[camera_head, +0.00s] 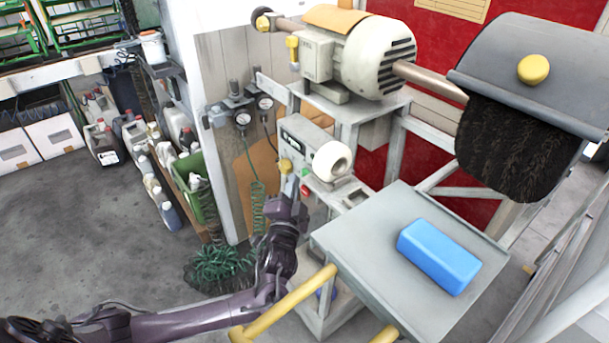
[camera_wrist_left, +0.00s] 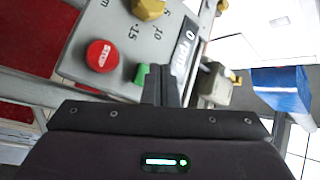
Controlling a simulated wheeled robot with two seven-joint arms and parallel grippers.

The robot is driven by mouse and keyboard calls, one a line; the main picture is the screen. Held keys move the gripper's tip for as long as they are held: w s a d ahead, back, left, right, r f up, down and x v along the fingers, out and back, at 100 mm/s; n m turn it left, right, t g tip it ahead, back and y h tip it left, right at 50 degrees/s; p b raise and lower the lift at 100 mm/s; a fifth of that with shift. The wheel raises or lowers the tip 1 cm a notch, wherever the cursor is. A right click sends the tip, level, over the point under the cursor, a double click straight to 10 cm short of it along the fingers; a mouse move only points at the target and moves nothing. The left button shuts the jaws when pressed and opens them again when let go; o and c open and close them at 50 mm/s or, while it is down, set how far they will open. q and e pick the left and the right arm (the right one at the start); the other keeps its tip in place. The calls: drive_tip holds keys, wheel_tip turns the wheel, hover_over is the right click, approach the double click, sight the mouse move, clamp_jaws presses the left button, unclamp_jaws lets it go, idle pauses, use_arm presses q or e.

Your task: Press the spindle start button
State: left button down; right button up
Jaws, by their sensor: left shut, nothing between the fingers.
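The control panel (camera_head: 304,140) is a pale box on the machine stand. In the left wrist view its face shows a red STOP button (camera_wrist_left: 102,53), a green button (camera_wrist_left: 140,75) and a yellow knob (camera_wrist_left: 148,8) with a number scale. The green button carries no readable label and is partly hidden by my gripper. My left gripper (camera_head: 291,186) is shut and empty, held up close to the panel front. In the left wrist view its dark fingers (camera_wrist_left: 165,78) are right beside the green button; I cannot tell whether they touch it. My right gripper is not in view.
A grey tray table (camera_head: 345,250) with a blue block (camera_head: 438,256) stands to the right of my arm. The motor (camera_head: 372,58) and hooded brush (camera_head: 505,150) are above. A yellow rail (camera_head: 290,303) runs near my forearm. Bottles and a green crate (camera_head: 198,190) stand left.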

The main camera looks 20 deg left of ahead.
use_arm(q)
drive_tip(key=shift+w+d, duration=0.1)
drive_tip(key=shift+w, duration=0.05)
idle(0.3)
drive_tip(key=shift+w+d, duration=0.1)
drive_tip(key=shift+w, duration=0.15)
drive_tip(key=shift+w+d, duration=0.25)
drive_tip(key=shift+w, duration=0.1)
idle(0.6)
drive_tip(key=shift+s+a, duration=0.15)
drive_tip(key=shift+s+a+p, duration=0.3)
drive_tip(key=shift+s+p, duration=0.15)
drive_tip(key=shift+s, duration=0.15)
